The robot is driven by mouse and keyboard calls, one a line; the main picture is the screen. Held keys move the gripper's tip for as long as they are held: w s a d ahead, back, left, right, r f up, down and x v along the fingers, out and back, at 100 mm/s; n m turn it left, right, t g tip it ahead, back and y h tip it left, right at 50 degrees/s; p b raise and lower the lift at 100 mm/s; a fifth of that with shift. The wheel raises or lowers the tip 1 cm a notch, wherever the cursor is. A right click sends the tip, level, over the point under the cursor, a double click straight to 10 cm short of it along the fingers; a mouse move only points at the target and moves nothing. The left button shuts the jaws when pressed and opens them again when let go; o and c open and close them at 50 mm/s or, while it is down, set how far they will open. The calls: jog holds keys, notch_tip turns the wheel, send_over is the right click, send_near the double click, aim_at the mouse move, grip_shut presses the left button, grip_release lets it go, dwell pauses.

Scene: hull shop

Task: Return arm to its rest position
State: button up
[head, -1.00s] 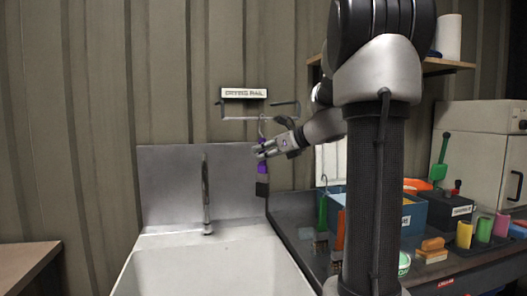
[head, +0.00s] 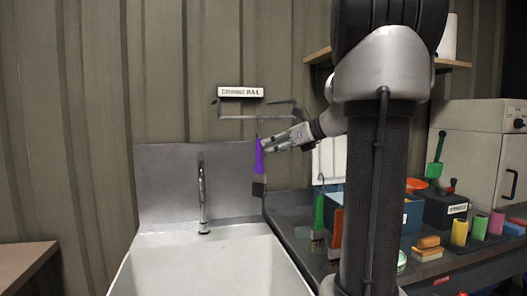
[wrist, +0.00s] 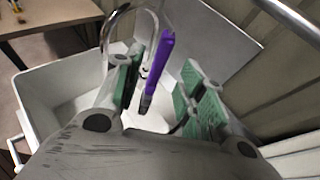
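My gripper (head: 268,145) is at the drying rail above the sink, pointing left in the head view. In the wrist view its two green-padded fingers (wrist: 162,62) stand apart, open. A purple-handled brush (head: 259,158) with a dark lower end hangs upright below the rail (head: 250,117). In the wrist view the purple handle (wrist: 160,63) shows in the gap between the fingers, with clear space to each pad. In the head view the fingertips are close to the handle's right side; whether they touch it I cannot tell.
A white sink (head: 210,266) with a tap (head: 202,195) lies below. To the right, a dark counter holds a green-handled brush (head: 319,212), a blue bin (head: 413,213), coloured cups and a grey cabinet (head: 478,140). A shelf (head: 452,64) is above. The wall is ribbed.

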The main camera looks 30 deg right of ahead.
jog(key=v, duration=0.6)
jog(key=s+f+n+g+h, duration=0.3)
jog(key=s+f+n+g, duration=0.3)
jog(key=s+f+n, duration=0.55)
jog(key=s+a+f+n+g+h, duration=0.1)
jog(key=s+a+n, duration=0.3)
jog(key=n, duration=0.5)
jog(key=s+a+f+n+g+h, duration=0.1)
jog(key=s+a+f+n, duration=0.3)
jog(key=a+n, duration=0.4)
jog(key=shift+s+f+n+h, duration=0.3)
jog(key=shift+s+n+h, duration=0.15)
jog(key=shift+n, duration=0.8)
jog(key=shift+a, duration=0.1)
